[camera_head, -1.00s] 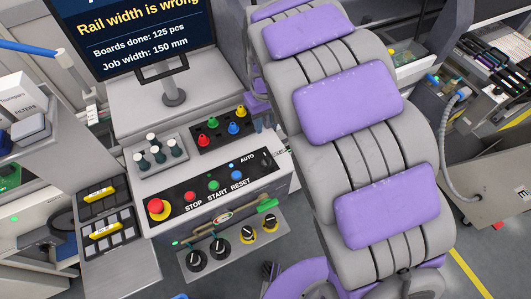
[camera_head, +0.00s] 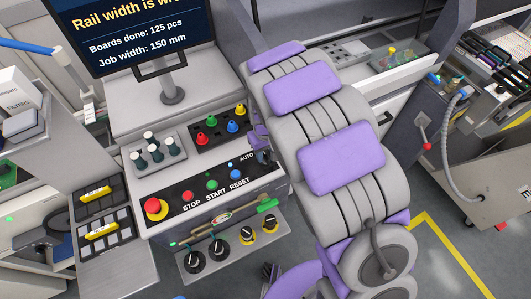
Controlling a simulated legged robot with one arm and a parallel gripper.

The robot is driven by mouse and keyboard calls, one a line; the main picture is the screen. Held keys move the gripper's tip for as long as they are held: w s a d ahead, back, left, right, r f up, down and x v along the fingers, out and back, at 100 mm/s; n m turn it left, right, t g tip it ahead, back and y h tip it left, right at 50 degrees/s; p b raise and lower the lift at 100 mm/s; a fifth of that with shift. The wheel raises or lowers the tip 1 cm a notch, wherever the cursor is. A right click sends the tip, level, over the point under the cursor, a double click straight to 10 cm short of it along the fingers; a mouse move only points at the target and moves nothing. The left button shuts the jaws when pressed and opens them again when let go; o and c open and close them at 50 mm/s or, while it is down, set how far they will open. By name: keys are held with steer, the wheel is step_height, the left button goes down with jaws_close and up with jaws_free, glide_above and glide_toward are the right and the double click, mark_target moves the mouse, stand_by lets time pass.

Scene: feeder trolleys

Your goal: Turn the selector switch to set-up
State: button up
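The control panel (camera_head: 180,220) has a black strip with a red mushroom button (camera_head: 156,208), a red STOP, a green START and a blue RESET button (camera_head: 236,174). At the strip's right end is the word AUTO (camera_head: 246,159); a dark knob-like shape (camera_head: 264,157) shows beside it, and I cannot tell if it is the selector switch or part of my gripper. No set-up label is readable. My gripper (camera_head: 258,143) is at the right end of the panel, mostly hidden behind my grey and purple arm. Its fingers are too small and covered to tell open from shut.
Behind the strip stand coloured pegs (camera_head: 211,122) and dark pegs with pale tops (camera_head: 152,148). A monitor (camera_head: 140,30) reads "Rail width is wrong". Black and yellow knobs (camera_head: 246,235) sit on a lower plate. A trolley with a red-tipped lever (camera_head: 427,146) is at right.

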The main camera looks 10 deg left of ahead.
steer(key=shift+f, duration=0.4)
steer(key=shift+c, duration=0.3)
jaws_close()
